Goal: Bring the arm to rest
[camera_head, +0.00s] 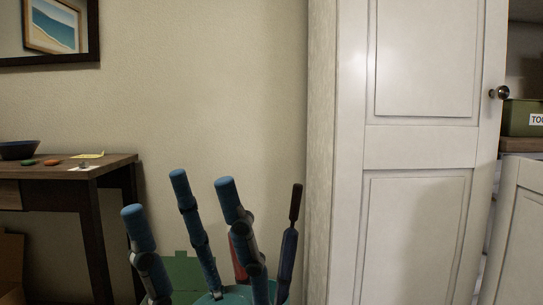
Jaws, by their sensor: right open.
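Neither of my grippers can be made out in the head view. No desk or blotter shows in this frame either.
Several upright umbrella-like things with blue or dark handles (180,186) stand in a teal holder (236,294). A dark wooden side table (115,160) with a dark bowl (18,149) is at the left. A tall white panelled door (420,147) stands right of the bare wall.

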